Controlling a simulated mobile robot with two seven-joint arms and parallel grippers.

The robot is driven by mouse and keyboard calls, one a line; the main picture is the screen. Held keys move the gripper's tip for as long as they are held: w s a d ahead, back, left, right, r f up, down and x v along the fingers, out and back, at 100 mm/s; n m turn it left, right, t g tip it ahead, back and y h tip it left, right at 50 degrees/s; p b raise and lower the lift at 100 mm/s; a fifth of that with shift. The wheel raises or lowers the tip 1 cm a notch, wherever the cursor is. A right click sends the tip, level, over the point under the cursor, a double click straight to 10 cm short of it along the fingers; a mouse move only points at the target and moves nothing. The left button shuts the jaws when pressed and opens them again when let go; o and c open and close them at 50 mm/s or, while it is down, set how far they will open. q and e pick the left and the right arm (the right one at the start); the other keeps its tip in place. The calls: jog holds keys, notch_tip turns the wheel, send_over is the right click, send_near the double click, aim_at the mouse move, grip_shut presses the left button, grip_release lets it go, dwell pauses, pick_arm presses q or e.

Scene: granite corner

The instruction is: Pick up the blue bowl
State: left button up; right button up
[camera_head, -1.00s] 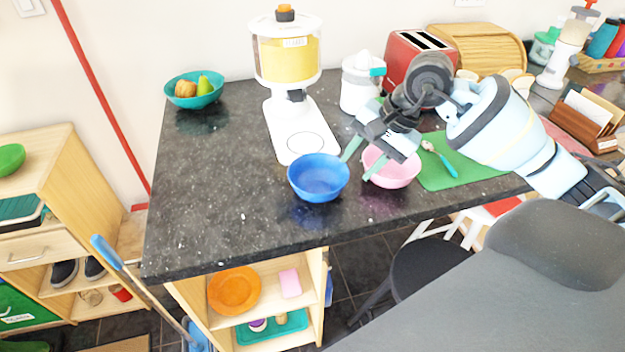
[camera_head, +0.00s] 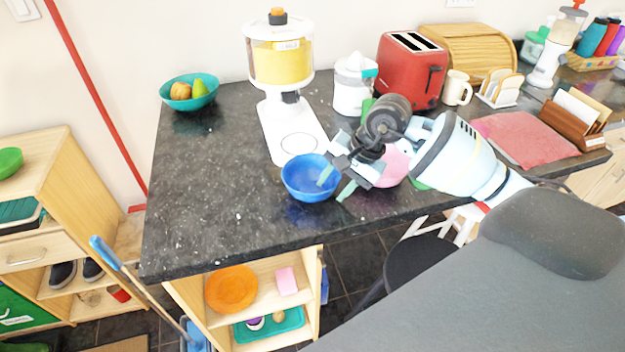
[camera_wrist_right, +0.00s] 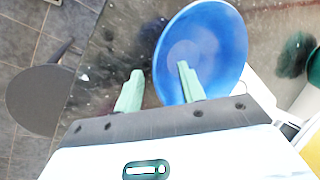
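The blue bowl (camera_head: 309,184) stands upright on the dark granite counter, near its front edge, and looks empty. It also shows in the right wrist view (camera_wrist_right: 215,45). My right gripper (camera_head: 334,188) is open at the bowl's right rim. In the right wrist view its green fingers (camera_wrist_right: 160,90) are spread, one over the bowl's inside and the other outside the rim. I cannot tell whether either finger touches the bowl. My left gripper is not in view.
A pink bowl (camera_head: 393,166) sits right behind my right gripper, partly hidden. A white cereal dispenser (camera_head: 297,138) stands just behind the blue bowl. A teal fruit bowl (camera_head: 190,103) is at the back left. The counter's left part (camera_head: 215,190) is clear.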

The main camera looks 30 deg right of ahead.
grip_shut()
dwell(0.5)
